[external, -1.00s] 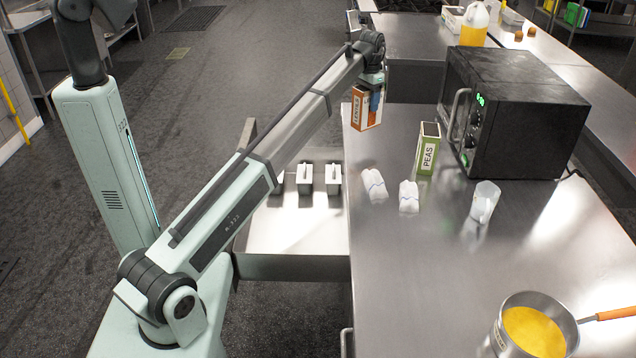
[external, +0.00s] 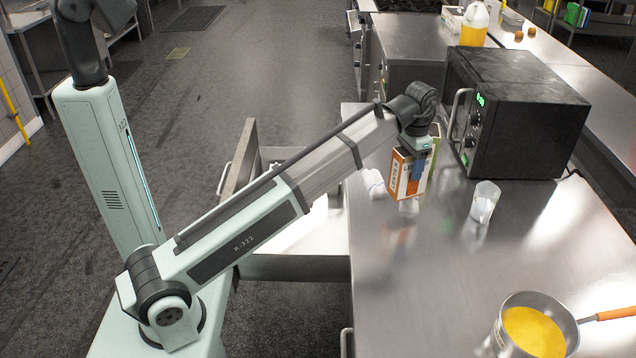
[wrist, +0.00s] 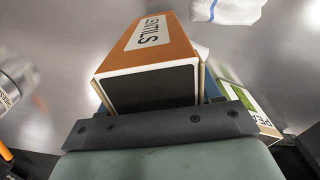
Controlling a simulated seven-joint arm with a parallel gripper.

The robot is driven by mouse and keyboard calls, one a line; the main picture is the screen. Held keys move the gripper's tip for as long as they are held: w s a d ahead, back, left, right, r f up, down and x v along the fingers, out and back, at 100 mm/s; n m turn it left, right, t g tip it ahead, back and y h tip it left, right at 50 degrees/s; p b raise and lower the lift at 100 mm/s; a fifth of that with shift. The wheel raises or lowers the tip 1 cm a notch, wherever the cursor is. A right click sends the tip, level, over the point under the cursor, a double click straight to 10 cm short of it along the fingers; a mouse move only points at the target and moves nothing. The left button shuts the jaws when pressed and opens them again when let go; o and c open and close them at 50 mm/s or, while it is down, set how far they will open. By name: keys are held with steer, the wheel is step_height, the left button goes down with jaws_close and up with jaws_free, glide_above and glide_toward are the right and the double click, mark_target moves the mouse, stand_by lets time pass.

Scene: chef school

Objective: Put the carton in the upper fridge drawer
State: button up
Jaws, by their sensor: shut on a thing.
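An orange and white lentils carton (external: 402,178) is held upright above the counter by my gripper (external: 420,160), which is shut on it. In the wrist view the lentils carton (wrist: 155,50) fills the upper middle, its dark end toward the camera. The open drawer (external: 295,267) sticks out from the left side of the counter, left of the gripper and carton. My arm crosses over the drawer and hides much of its inside.
A green peas box (external: 436,148) is mostly hidden behind the held carton. A clear jug (external: 484,202), a black microwave (external: 515,115) and a pot of yellow food (external: 533,333) stand to the right. The counter's front middle is clear.

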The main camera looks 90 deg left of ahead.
steer(key=w+d+m, duration=0.2)
steer(key=d+m, duration=0.2)
steer(key=d, duration=1.9)
steer(key=w+d+m, duration=0.3)
steer(key=d+m, duration=0.1)
steer(key=d, duration=1.9)
steer(key=shift+n, duration=0.9)
steer(key=s+a+r, duration=0.1)
steer(key=a+r, duration=0.2)
steer(key=a, duration=1.1)
steer(key=s+a+r, duration=0.1)
steer(key=a+r, duration=0.3)
steer(key=a, duration=1.1)
steer(key=s+a+r, duration=0.2)
steer(key=a+r, duration=0.2)
steer(key=a, duration=1.1)
steer(key=shift+a, duration=0.2)
steer(key=s+a+f, duration=0.2)
steer(key=s+a, duration=0.4)
steer(key=a, duration=0.3)
steer(key=s+a+f+n, duration=0.2)
steer(key=s+a+f, duration=1.35)
steer(key=s, duration=0.25)
steer(key=s+f, duration=1.7)
steer(key=f, duration=0.5)
step_height(320, 180, down, 10)
steer(key=shift+s, duration=0.25)
